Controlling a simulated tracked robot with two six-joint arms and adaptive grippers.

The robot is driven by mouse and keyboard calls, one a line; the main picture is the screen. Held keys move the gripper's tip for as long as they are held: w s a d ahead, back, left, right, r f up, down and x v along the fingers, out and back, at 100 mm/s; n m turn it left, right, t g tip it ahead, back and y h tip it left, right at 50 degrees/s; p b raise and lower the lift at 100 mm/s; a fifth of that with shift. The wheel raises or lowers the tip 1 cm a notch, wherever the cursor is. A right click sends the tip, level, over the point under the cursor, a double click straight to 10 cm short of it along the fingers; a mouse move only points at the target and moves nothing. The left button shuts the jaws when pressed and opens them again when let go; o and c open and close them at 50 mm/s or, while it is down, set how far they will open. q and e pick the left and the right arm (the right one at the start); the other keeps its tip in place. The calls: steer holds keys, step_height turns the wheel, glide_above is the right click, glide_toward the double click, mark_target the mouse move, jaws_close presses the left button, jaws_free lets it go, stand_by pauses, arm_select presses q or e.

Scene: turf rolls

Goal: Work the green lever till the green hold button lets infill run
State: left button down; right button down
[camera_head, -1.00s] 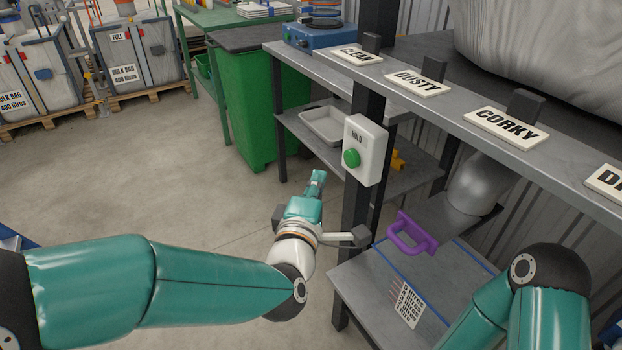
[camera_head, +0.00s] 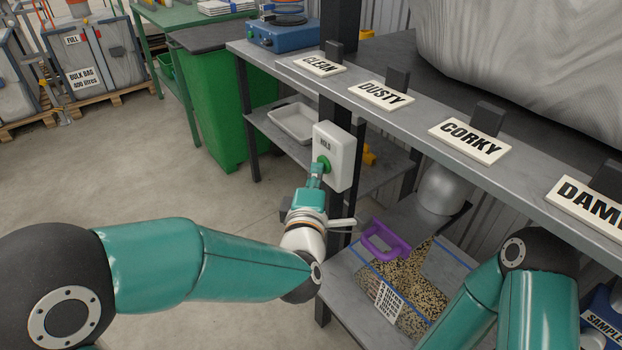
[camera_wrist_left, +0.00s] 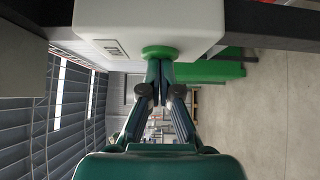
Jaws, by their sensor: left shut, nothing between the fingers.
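The green hold button (camera_head: 321,164) is on a white box (camera_head: 340,158) marked HOLD, fixed to a dark post. My left gripper (camera_head: 316,174) is shut and empty, its fingertips at the button and seemingly touching it. In the left wrist view the closed fingertips (camera_wrist_left: 158,72) meet the green button (camera_wrist_left: 159,52) on the box's face. No separate green lever shows. My right arm shows at the lower right; its gripper is out of view.
The upper shelf carries labels such as CLEAN (camera_head: 319,66), DUSTY and CORKY. A green bin (camera_head: 212,105) stands behind. The floor at left is open.

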arm_select(q)
steer(key=shift+w+d+r, duration=0.2)
steer(key=shift+d, duration=0.4)
stand_by(0.6)
steer(key=s+a+b, duration=0.2)
steer(key=s, duration=0.4)
steer(key=s+a+b, duration=0.1)
steer(key=s+a, duration=0.2)
steer(key=s, duration=0.3)
steer(key=shift+a+f+b, duration=0.25)
steer(key=shift+b, duration=0.15)
